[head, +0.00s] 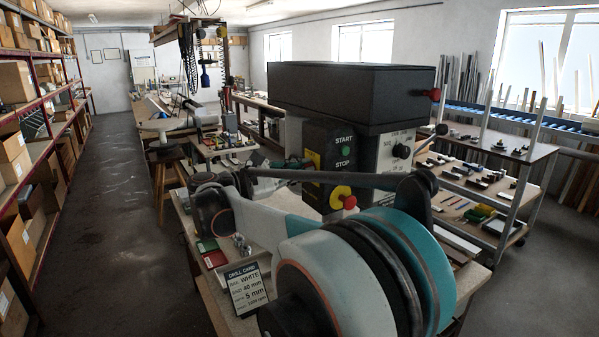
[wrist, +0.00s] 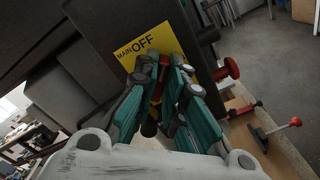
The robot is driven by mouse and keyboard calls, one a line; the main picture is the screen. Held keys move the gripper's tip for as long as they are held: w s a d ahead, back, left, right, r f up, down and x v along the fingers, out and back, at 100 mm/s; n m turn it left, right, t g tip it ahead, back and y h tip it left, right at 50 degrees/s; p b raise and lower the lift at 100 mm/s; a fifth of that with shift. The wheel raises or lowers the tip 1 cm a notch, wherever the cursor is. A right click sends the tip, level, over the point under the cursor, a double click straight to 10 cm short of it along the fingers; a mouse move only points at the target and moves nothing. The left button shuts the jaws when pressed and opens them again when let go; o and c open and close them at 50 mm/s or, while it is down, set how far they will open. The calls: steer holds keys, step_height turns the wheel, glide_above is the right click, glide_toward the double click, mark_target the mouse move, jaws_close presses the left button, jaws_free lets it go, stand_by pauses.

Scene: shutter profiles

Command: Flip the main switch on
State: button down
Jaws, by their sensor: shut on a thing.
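The main switch's red handle (wrist: 163,60) shows in the wrist view between my gripper's teal fingers, in front of a yellow plate (wrist: 133,46) reading "MAIN" and "OFF". My gripper (wrist: 161,72) is shut on this handle; the fingers hide most of it, so its exact angle is unclear. In the head view, the yellow plate (head: 313,158) shows on the left side of the dark control box, and my gripper (head: 294,163) reaches it from the left, partly hidden by my arm.
The dark control box (head: 335,140) carries START and STOP buttons, with a red knob on a yellow base (head: 342,194) below. A drill card (head: 248,290) stands at the bench front. A red-handled clamp (wrist: 280,128) lies at the bench edge. Shelves line the left aisle.

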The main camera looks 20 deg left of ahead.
steer(key=m, duration=0.9)
steer(key=shift+f+b, duration=0.2)
steer(key=shift+b, duration=0.2)
steer(key=shift+m, duration=0.3)
steer(key=c, duration=1.7)
jaws_free()
steer(key=shift+s, duration=0.1)
steer(key=v, duration=1.2)
